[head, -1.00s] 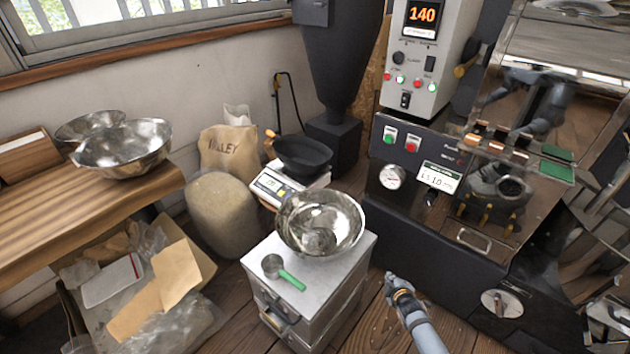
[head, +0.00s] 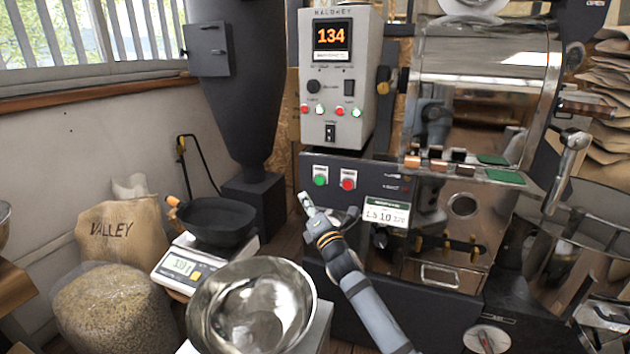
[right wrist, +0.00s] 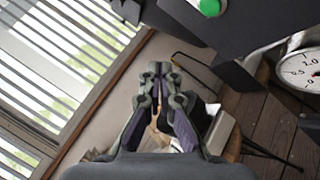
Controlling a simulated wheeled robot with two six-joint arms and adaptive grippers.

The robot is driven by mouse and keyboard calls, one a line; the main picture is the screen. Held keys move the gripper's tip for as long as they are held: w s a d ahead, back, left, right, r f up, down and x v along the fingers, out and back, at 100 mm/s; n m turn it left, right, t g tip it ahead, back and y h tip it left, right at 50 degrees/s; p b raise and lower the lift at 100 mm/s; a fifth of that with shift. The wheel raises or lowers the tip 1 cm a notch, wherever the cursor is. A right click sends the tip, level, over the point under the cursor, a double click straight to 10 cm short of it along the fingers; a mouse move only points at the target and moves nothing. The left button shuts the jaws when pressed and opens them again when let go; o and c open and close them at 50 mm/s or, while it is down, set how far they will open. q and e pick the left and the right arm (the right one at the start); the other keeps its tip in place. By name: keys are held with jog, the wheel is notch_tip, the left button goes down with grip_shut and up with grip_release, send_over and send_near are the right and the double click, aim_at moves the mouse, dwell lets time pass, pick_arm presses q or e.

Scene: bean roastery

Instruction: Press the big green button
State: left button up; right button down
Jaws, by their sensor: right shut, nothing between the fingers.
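The big green button (head: 320,180) is on the dark front panel of the roasting machine, left of a red button (head: 348,184). It also shows at the top of the right wrist view (right wrist: 210,7). My right gripper (head: 305,200) is shut and empty, just below and slightly left of the green button in the head view, apart from it as far as I can tell. In the right wrist view the shut fingers (right wrist: 160,72) point toward the window side, with the button above and to their right. My left gripper is not in view.
A control box (head: 335,80) reading 134 stands above the panel. A round gauge (right wrist: 300,72) is below the buttons. A steel bowl (head: 250,305), a scale (head: 185,265) with a black pan (head: 215,220) and a sack (head: 120,235) stand at left.

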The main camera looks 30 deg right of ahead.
aim_at(320, 180)
pick_arm(q)
jog(key=p, duration=0.1)
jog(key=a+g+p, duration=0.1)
jog(key=p, duration=0.1)
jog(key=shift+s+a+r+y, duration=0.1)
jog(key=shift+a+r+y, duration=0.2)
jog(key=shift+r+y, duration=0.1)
pick_arm(e)
jog(key=w+d, duration=0.6)
jog(key=shift+d+f, duration=0.2)
jog(key=shift+d, duration=0.1)
dwell(0.6)
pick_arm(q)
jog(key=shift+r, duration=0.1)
pick_arm(e)
jog(key=shift+w+d+r+p, duration=0.15)
jog(key=shift+w+d+p, duration=0.1)
jog(key=shift+p, duration=0.25)
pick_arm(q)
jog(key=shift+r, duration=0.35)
pick_arm(e)
jog(key=shift+w+d, duration=0.1)
